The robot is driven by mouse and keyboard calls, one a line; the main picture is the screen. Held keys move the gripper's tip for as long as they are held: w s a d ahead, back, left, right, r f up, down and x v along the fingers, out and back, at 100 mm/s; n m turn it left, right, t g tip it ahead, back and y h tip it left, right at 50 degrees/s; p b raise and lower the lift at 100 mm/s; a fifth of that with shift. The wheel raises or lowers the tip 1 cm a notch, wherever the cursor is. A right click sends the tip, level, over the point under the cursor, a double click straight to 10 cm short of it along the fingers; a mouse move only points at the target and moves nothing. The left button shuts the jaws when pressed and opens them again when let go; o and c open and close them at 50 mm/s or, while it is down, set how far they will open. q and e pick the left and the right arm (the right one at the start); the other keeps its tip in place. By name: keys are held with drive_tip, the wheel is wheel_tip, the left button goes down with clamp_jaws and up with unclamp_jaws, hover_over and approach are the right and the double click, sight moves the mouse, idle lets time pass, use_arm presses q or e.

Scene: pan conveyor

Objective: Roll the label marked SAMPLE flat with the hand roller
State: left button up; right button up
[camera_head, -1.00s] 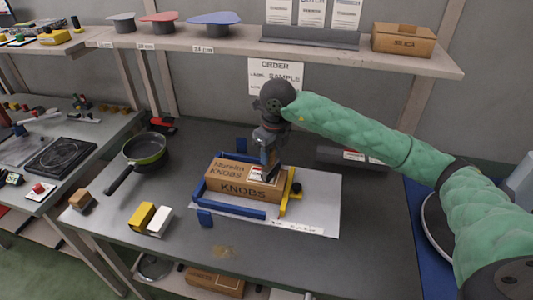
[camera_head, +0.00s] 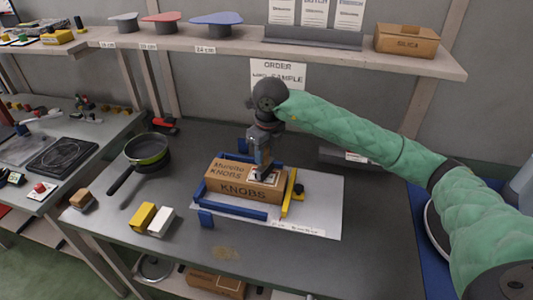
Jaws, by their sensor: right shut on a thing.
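A brown cardboard box marked KNOBS (camera_head: 230,187) sits within a blue corner frame (camera_head: 240,210) on a white sheet. A small white label (camera_head: 254,177) with dark marks lies on the box top, toward its right; its print is too small to read. My right gripper (camera_head: 264,173) comes down over the right part of the box top, at the label. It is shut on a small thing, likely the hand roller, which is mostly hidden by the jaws. I cannot tell whether it touches the label. An order sheet (camera_head: 278,76) on the wall reads SAMPLE. My left gripper is out of view.
A yellow bar (camera_head: 289,194) with a black knob stands at the box's right side. A pan (camera_head: 147,149), a yellow block (camera_head: 143,216) and a white block (camera_head: 160,222) are on the table to the left. A shelf (camera_head: 360,61) runs above the back.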

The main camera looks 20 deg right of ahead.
drive_tip(key=shift+w+a, duration=0.15)
drive_tip(key=shift+a, duration=0.05)
drive_tip(key=shift+w+a+b, duration=0.4)
drive_tip(key=shift+w+a, duration=0.15)
drive_tip(key=shift+a, duration=0.25)
wheel_tip(320, 180, up, 7)
drive_tip(key=p, duration=0.1)
drive_tip(key=shift+p, duration=0.4)
idle(0.7)
idle(0.5)
